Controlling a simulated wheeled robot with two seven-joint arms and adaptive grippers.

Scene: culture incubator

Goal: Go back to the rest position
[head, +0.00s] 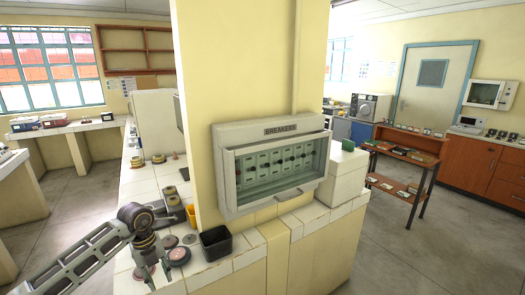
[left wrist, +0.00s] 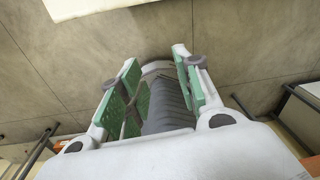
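My left arm comes in from the lower left of the head view, in front of the tiled counter. Grey tiled floor lies beyond the fingers. My right gripper shows in neither view.
A breaker box (head: 275,163) hangs on the yellow pillar (head: 232,60). Below it, a black bin (head: 216,243) and several round items stand on the white tiled counter (head: 139,186). A brown shelf table (head: 404,158) stands right. Floor (head: 443,235) at right is clear.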

